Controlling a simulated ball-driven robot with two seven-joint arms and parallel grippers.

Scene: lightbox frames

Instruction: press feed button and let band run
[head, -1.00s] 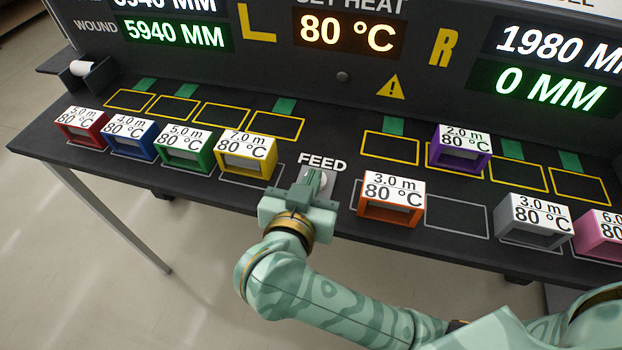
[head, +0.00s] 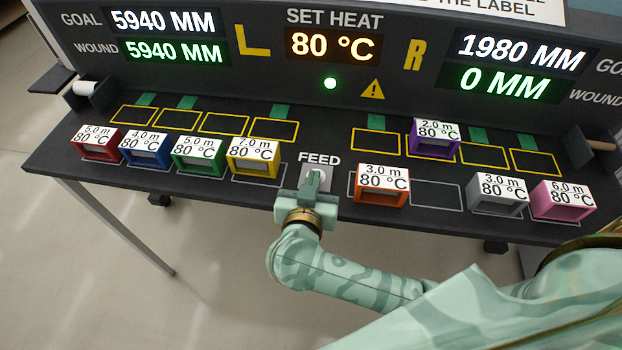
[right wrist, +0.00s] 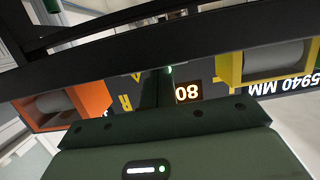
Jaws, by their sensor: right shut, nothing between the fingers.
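The FEED button (head: 318,172) sits on the dark bench below the white word FEED, partly hidden by my right gripper. My right gripper (head: 313,180) is shut and empty, its fingertips at the button; whether they press it I cannot tell. A green lamp (head: 330,83) glows under the set heat display (head: 333,45), which reads 80 °C. The left wound display (head: 174,51) reads 5940 MM, the same as the left goal display (head: 165,21). The right goal display (head: 520,53) reads 1980 MM and the right wound display (head: 507,84) reads 0 MM. My left gripper is out of view.
Red (head: 98,145), blue (head: 145,149), green (head: 200,155) and yellow (head: 253,157) cassettes stand left of the button. Orange (head: 381,185), grey (head: 497,195) and pink (head: 563,201) ones stand right. A purple cassette (head: 433,137) stands in a back yellow-outlined slot.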

